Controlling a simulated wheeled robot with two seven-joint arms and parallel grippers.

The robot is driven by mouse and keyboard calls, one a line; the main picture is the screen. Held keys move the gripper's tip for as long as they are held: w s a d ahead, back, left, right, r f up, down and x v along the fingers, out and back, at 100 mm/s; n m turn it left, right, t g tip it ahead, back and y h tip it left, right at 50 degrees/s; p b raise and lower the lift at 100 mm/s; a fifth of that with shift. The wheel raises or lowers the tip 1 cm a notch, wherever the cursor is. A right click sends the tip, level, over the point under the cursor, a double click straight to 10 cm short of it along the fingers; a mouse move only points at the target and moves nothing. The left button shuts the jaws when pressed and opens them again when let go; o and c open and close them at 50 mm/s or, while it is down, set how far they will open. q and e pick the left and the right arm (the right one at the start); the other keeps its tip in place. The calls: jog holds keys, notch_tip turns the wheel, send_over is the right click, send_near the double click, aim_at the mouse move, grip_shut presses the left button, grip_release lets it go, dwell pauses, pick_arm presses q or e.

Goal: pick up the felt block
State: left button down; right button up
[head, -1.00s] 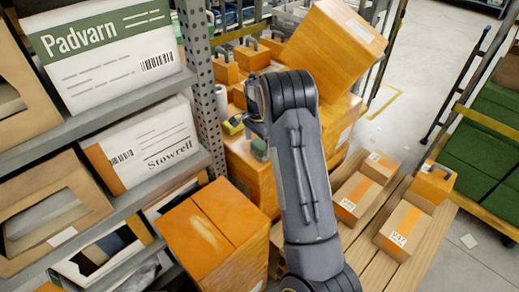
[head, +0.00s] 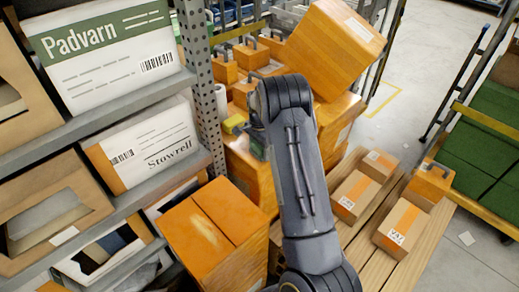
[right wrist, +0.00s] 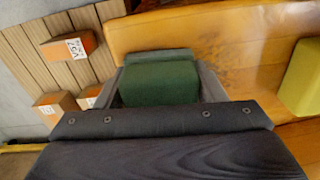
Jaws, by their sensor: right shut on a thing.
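The felt block is a dark green block (right wrist: 160,82) in the right wrist view, between the two fingers of my right gripper (right wrist: 160,70). The fingers are shut on its left and right sides. An orange-brown box surface lies behind it; I cannot tell how far above that surface the block is. In the head view my right gripper (head: 254,142) is mostly hidden behind my dark forearm, and the block is barely visible there. My left gripper is not in view.
A yellow-green block (right wrist: 303,78) lies on the orange surface beside the gripper. A grey rack post (head: 205,95) and shelves of boxes stand close on the left. A large tilted orange box (head: 333,48) is behind. Cartons (head: 402,228) sit on a slatted wooden surface at right.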

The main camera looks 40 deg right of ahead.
jog(key=shift+r, duration=0.15)
jog(key=shift+r, duration=0.25)
notch_tip(320, 180, up, 2)
jog(key=shift+r+b, duration=0.1)
jog(key=shift+b, duration=0.45)
jog(key=s+a+r+b, duration=0.2)
jog(key=s+a+r, duration=0.7)
jog(key=a+r, duration=0.1)
jog(key=shift+s, duration=0.35)
